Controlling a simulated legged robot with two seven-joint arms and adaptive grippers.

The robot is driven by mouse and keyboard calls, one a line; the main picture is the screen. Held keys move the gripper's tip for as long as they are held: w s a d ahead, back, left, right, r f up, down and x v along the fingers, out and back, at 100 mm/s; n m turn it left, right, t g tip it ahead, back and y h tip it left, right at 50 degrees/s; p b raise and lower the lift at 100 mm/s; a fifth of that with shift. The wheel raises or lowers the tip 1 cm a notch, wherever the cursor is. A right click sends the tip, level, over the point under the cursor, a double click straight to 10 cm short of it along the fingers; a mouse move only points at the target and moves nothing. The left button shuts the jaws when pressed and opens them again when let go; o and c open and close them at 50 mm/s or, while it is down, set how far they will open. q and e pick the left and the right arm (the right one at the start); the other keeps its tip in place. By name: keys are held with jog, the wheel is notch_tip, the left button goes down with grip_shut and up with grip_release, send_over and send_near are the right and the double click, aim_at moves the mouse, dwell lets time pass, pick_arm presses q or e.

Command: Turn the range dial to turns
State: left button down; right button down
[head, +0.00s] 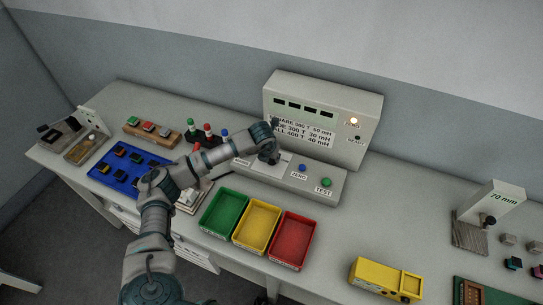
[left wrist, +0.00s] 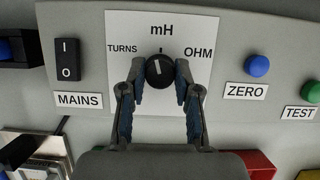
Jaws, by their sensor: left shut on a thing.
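The range dial (left wrist: 159,70) is a black round knob with a white pointer line, on a white plate (left wrist: 205,25) on the tester's sloping front. The plate reads TURNS at left, mH at top and OHM at right. The pointer line stands nearly upright, toward mH. My left gripper (left wrist: 160,75) has its two fingers on either side of the dial and is shut on it. In the head view my left gripper (head: 270,158) reaches down to the tester (head: 350,100) and mostly hides the dial. My right gripper is not in view.
A MAINS switch (left wrist: 67,59) is left of the dial; a blue ZERO button (left wrist: 257,65) and a green TEST button (left wrist: 311,91) are to its right. Green (head: 203,222), yellow (head: 237,238) and red (head: 275,258) trays stand in front of the tester.

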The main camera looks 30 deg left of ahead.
pick_arm(q)
jog(key=n+y, duration=0.1)
jog(key=n, duration=0.3)
jog(key=shift+d+n+g+y, duration=0.15)
jog(key=shift+n+g+y, duration=0.15)
jog(key=shift+y, duration=0.1)
jog(key=shift+f+n+g+y, duration=0.1)
jog(key=shift+n+g+y, duration=0.2)
jog(key=shift+n, duration=1.6)
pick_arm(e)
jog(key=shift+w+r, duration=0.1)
pick_arm(q)
jog(key=shift+n+g+y, duration=0.3)
jog(key=shift+d, duration=0.1)
jog(key=c, duration=1)
grip_release()
jog(key=shift+c, duration=0.2)
jog(key=shift+o, duration=1)
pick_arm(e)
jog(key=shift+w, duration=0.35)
